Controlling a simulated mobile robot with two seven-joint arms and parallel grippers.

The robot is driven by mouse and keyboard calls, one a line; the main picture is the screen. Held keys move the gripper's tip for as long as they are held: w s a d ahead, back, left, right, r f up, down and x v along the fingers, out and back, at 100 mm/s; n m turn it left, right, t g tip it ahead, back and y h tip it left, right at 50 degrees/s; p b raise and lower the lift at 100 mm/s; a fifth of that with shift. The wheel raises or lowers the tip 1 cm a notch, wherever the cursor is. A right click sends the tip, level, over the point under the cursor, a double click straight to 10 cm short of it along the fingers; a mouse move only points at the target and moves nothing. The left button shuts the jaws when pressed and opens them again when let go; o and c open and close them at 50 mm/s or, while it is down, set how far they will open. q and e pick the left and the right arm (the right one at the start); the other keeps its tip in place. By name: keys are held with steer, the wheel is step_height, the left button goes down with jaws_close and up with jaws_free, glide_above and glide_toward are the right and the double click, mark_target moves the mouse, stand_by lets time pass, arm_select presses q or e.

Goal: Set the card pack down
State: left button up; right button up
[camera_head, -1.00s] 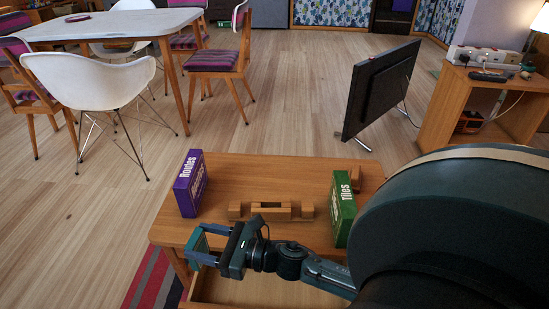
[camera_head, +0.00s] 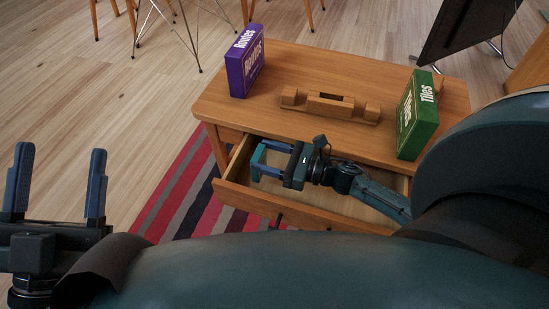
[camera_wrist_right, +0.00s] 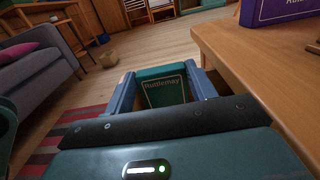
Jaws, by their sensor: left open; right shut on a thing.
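The card pack (camera_wrist_right: 166,90) is teal with a light border and the word "Ruttlemay"; it shows between the fingers in the right wrist view. My right gripper (camera_head: 260,161) is shut on it. It also shows in the right wrist view (camera_wrist_right: 160,76). In the head view this gripper is at the left end of the open drawer (camera_head: 262,202), in front of the tabletop; I cannot tell its exact height over the drawer floor. My left gripper (camera_head: 56,185) is open and empty at the lower left, away from the table.
On the wooden table (camera_head: 330,66) stand a purple "Routes" box (camera_head: 246,64) at the left and a green "Tiles" box (camera_head: 417,117) at the right. A wooden holder (camera_head: 330,104) lies between them. A striped rug (camera_head: 190,190) lies left of the drawer.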

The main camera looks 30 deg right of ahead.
step_height(320, 180, down, 4)
steer(key=shift+r+b, duration=0.1)
steer(key=shift+b, duration=0.95)
arm_select(q)
steer(key=r+m+h, duration=0.3)
steer(key=shift+s+a+m+h, duration=0.15)
steer(key=shift+s+m+h, duration=0.15)
steer(key=shift+h, duration=0.1)
arm_select(e)
steer(key=shift+f, duration=0.2)
arm_select(q)
steer(key=shift+f, duration=0.1)
arm_select(e)
steer(key=shift+f, duration=0.1)
steer(key=o, duration=1.3)
steer(key=shift+s+d, duration=0.15)
steer(key=p+v, duration=0.2)
steer(key=v, duration=0.4)
steer(key=shift+s+d, duration=0.1)
steer(key=shift+s, duration=0.05)
arm_select(q)
steer(key=f+n+y, duration=0.2)
steer(key=n+y, duration=0.1)
steer(key=shift+w+f, duration=0.25)
steer(key=shift+w, duration=0.1)
arm_select(e)
steer(key=shift+s+d, duration=0.25)
